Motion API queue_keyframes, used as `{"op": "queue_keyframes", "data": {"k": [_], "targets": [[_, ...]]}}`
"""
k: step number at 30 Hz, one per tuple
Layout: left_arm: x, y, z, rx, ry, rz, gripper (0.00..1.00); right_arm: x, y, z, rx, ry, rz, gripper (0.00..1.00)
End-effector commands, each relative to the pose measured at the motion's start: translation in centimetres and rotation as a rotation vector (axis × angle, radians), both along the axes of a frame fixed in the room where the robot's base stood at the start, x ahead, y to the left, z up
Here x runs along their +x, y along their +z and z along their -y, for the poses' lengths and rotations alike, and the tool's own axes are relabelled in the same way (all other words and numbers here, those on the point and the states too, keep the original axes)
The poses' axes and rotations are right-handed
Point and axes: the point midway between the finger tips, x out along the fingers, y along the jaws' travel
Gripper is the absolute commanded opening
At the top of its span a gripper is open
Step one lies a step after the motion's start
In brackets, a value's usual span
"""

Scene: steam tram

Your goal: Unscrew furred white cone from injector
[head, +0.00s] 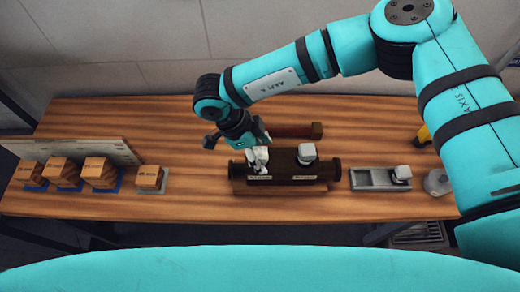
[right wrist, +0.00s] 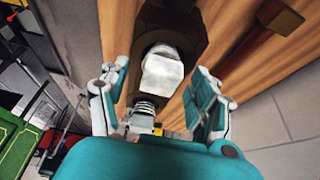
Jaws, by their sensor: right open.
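The injector (head: 290,187) is a dark block with round ends, lying on the bench with two small labels on its front. A white cone-like piece (head: 307,153) stands on its right half.
A grey tray (head: 368,179) with a pale piece and a round grey object (head: 438,182) are at the right. A wooden-handled tool (head: 297,131) lies behind the injector. Several wooden blocks (head: 101,172) stand at the left. The bench front is clear.

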Motion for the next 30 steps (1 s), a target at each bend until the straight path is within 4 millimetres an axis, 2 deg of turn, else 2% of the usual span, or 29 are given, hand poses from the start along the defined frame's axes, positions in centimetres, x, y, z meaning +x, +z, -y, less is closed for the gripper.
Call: {"op": "queue_keyframes", "data": {"k": [2,15,20,30], "targets": [[0.0,0.0,0.0,0.000,0.000,0.000,0.40,0.0,0.0,0.0,0.000,0.000,0.000,0.59],[0.0,0.0,0.0,0.000,0.000,0.000,0.40,0.0,0.1,0.0,0.000,0.000,0.000,0.01],[0.0,-0.2,0.0,0.000,0.000,0.000,0.40,0.0,0.0,0.0,0.000,0.011,0.000,0.00],[0.0,-2.0,0.0,0.000,0.000,0.001,0.40,0.0,-0.2,0.0,0.001,0.197,0.001,0.00]]}}
